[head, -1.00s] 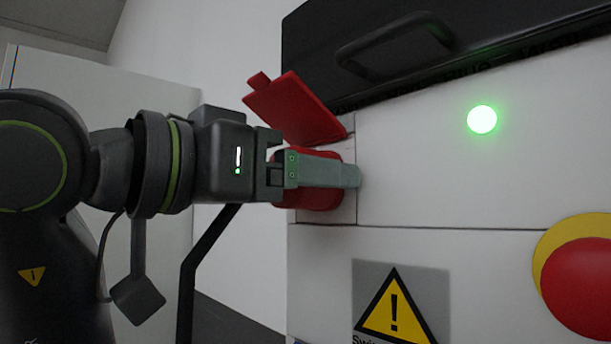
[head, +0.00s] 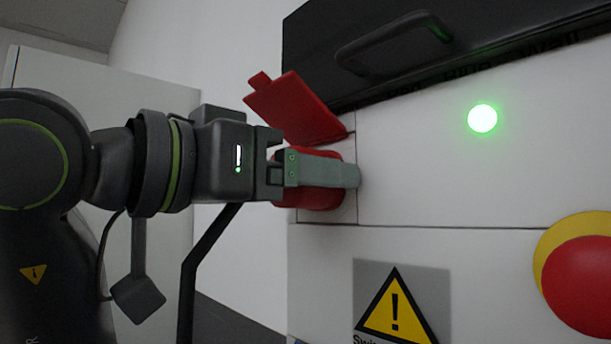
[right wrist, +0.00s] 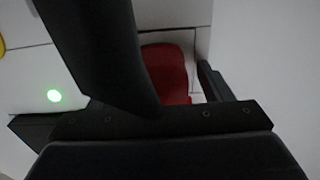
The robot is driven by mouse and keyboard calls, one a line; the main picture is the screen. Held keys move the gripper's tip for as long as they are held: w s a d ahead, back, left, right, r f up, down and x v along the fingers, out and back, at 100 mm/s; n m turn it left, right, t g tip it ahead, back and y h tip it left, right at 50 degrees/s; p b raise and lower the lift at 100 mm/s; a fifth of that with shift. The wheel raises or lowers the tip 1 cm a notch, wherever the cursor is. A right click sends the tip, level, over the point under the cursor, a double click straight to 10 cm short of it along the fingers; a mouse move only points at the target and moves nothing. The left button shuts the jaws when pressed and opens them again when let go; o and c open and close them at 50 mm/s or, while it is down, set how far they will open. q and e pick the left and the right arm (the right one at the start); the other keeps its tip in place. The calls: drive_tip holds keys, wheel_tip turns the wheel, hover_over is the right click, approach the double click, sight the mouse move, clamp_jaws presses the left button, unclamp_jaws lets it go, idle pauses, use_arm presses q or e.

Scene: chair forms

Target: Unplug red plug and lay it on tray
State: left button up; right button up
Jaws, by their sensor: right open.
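The red plug (head: 322,198) sits at the left edge of the white panel, under a raised red flap (head: 293,108). It is partly hidden behind a grey finger, so I cannot tell how deep it is seated. My right gripper (head: 335,172) is at the plug, its near finger lying across the red body. In the right wrist view, red (right wrist: 167,72) shows between the two dark fingers of the open gripper (right wrist: 185,85). I cannot tell whether the fingers touch it. My left gripper is not in view. No tray shows.
The white panel carries a lit green lamp (head: 482,118), a red button (head: 585,298) on yellow and a warning label (head: 400,305). A black cover with a handle (head: 395,45) is above. A pale cabinet (head: 150,110) stands behind my arm.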

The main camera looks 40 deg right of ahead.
drive_tip(key=shift+c, duration=0.2)
drive_tip(key=c, duration=1.3)
drive_tip(key=shift+o, duration=0.2)
drive_tip(key=shift+a+f, duration=0.1)
drive_tip(key=shift+a, duration=0.1)
drive_tip(key=shift+s+a, duration=0.1)
drive_tip(key=shift+a, duration=0.3)
drive_tip(key=a, duration=0.3)
drive_tip(key=shift+s, duration=0.1)
drive_tip(key=shift+s+a, duration=0.1)
drive_tip(key=shift+a, duration=0.85)
